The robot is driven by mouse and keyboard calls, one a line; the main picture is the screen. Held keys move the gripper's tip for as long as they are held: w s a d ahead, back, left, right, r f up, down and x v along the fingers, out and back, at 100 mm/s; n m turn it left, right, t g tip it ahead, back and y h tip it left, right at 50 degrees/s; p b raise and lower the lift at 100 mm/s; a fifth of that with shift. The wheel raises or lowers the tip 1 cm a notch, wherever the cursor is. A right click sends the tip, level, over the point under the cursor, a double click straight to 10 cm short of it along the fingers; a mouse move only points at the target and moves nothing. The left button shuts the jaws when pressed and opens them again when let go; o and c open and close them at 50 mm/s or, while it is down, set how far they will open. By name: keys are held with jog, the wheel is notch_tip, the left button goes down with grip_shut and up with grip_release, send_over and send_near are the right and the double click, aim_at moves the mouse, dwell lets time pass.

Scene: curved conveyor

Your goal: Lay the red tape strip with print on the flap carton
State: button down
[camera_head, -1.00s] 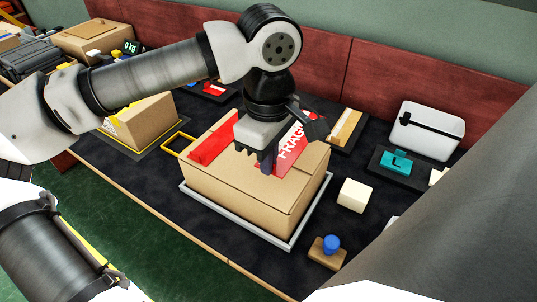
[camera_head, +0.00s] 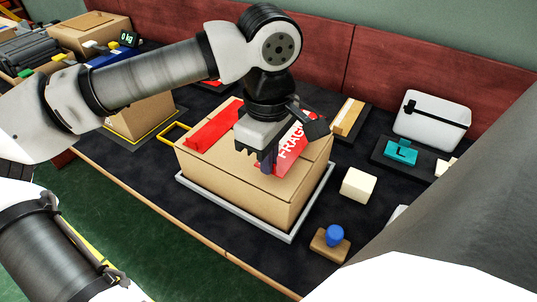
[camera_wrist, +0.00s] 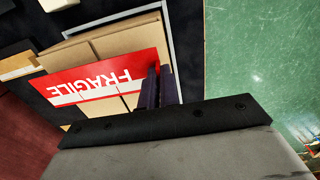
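The flap carton (camera_head: 225,178) stands in the middle of the head view, and its brown top fills the upper middle of the wrist view (camera_wrist: 130,40). The red tape strip (camera_head: 297,142) has white FRAGILE print. It lies over the carton top, running away from my gripper; in the wrist view the strip (camera_wrist: 85,75) reads upside down. I cannot tell whether its whole underside touches the carton. My gripper (camera_wrist: 159,88) is over the carton with its dark fingers close together at the strip's near end, seemingly pinching it. In the head view my gripper (camera_head: 268,162) partly hides the carton top.
A grey tray (camera_head: 240,220) surrounds the carton's base. A red piece (camera_head: 212,128) shows at the carton's left; its nature is unclear. A cream block (camera_head: 358,184), a blue-knobbed stamp (camera_head: 332,241), a teal piece (camera_head: 400,152) and a white bin (camera_head: 432,125) stand right. Another carton (camera_head: 143,115) is left.

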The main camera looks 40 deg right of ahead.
jog(key=shift+f+b, duration=1.55)
jog(key=shift+f, duration=0.4)
jog(key=c, duration=1.6)
grip_release()
jog(key=shift+o, duration=0.2)
jog(key=shift+r, duration=0.1)
notch_tip(320, 180, up, 14)
jog(key=shift+p, duration=0.4)
jog(key=shift+s+f, duration=0.1)
jog(key=shift+f, duration=0.1)
